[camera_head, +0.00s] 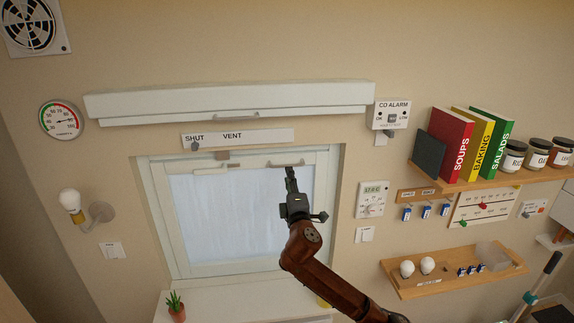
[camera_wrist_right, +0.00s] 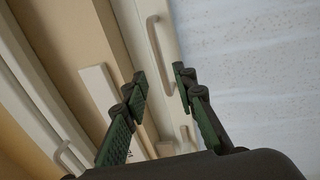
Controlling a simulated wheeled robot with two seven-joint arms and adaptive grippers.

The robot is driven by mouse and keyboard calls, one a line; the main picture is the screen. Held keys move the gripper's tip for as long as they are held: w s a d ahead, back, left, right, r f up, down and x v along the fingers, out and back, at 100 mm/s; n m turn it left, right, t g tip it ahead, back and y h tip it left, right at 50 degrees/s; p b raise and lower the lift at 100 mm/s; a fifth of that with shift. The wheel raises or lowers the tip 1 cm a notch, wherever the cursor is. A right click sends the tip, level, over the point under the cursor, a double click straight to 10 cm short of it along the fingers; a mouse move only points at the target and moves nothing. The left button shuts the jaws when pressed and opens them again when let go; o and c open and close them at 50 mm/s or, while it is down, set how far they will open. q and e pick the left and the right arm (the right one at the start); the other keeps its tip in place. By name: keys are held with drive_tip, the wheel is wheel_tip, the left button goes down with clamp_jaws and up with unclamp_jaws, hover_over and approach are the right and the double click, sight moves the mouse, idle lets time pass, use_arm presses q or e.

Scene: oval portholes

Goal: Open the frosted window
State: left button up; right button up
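The frosted window (camera_head: 228,215) is a pale blue pane in a white frame, set in a recess in the wall. It looks closed. A pale bar handle (camera_head: 286,163) is on the frame's top rail, right of centre. It also shows in the right wrist view (camera_wrist_right: 155,42). My right gripper (camera_head: 290,171) is just below this handle in the head view. In the wrist view its two green-padded fingers (camera_wrist_right: 160,85) are spread, with nothing between them. The handle lies ahead of the fingertips, seemingly not touched. My left gripper is in neither view.
Above the window are a SHUT/VENT strip (camera_head: 238,138) with a small knob (camera_head: 195,146) and a white housing (camera_head: 230,102) with its own handle (camera_head: 237,116). Shelves (camera_head: 455,272) are at right; a lamp (camera_head: 72,201) is at left.

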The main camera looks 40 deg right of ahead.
drive_tip(key=p+x, duration=0.2)
drive_tip(key=x, duration=0.5)
drive_tip(key=shift+f, duration=0.1)
drive_tip(key=shift+c, duration=0.7)
clamp_jaws()
